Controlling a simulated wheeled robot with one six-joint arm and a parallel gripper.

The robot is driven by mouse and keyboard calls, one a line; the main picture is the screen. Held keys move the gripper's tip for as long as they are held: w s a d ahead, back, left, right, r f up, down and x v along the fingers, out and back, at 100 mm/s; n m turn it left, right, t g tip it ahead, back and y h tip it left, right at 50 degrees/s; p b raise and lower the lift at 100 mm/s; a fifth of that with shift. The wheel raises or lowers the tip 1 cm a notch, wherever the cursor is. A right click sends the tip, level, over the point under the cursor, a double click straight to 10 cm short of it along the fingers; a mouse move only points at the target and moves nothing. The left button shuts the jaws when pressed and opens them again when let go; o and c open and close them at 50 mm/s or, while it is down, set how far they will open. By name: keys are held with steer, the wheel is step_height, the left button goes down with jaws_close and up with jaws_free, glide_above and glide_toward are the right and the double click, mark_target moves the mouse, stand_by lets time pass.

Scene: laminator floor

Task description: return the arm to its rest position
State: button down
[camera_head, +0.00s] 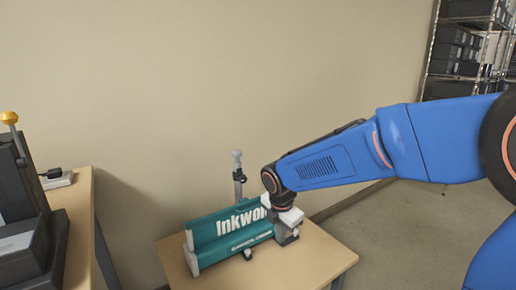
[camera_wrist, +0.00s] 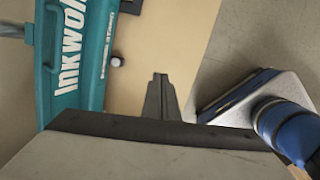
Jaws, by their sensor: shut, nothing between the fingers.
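My blue arm reaches in from the right in the head view and bends down at the wrist. My gripper (camera_head: 286,240) is over the right end of a teal machine with white "Inkwo" lettering (camera_head: 228,234), and hides part of it. In the wrist view my gripper (camera_wrist: 160,78) shows as narrow dark fingers, shut and empty, pointing over bare wood. The teal machine (camera_wrist: 72,55) is to their left there, with a visible gap. In the head view I cannot tell whether the gripper touches the machine.
The teal machine stands on a small wooden table (camera_head: 318,262). A grey post (camera_head: 238,170) rises behind it. At left, a dark machine with a yellow-knobbed lever (camera_head: 22,225) stands on another table (camera_head: 78,245). A shelf with dark boxes (camera_head: 458,50) is back right; floor between is clear.

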steer(key=s+d+r+m, duration=0.5)
steer(key=s+d+m, duration=0.2)
steer(key=d, duration=0.2)
steer(key=s+d+r+m+t, duration=0.1)
steer(key=s+d+m, duration=0.5)
steer(key=s+m, duration=0.3)
steer(key=s+d+m+t, duration=0.1)
steer(key=s+d+m, duration=0.6)
steer(key=s+m, duration=0.3)
steer(key=shift+s+r, duration=0.35)
steer(key=shift+s, duration=0.4)
